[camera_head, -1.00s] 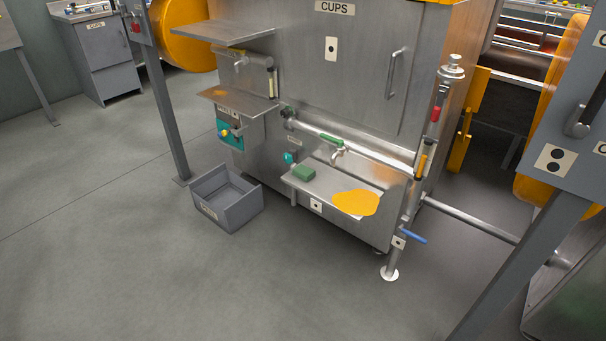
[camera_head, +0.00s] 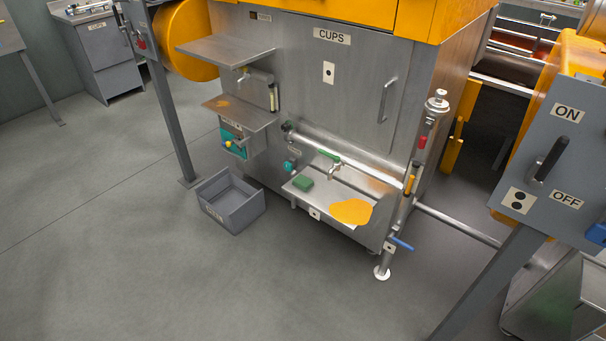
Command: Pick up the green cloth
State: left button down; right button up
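The green cloth (camera_head: 303,184) is a small folded green block. It lies on the left part of a low metal shelf (camera_head: 318,203) at the front of the steel machine. An orange puddle (camera_head: 351,211) covers the right part of the same shelf. A tap with a green handle (camera_head: 331,163) sits just above and behind the cloth. Neither of my grippers is in view.
A grey open bin (camera_head: 232,202) stands on the floor left of the shelf. Grey posts rise at left (camera_head: 172,125) and right (camera_head: 485,270). A blue-handled valve (camera_head: 400,243) sticks out at the machine's right corner. The floor in front is clear.

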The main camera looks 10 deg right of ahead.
aim_at(301, 181)
jog(key=i+j+z, duration=0.3)
jog(key=i+j, duration=0.2)
jog(key=i, duration=0.35)
jog(key=i+j+z, duration=0.3)
jog(key=i+j, duration=0.4)
jog(key=i, duration=0.1)
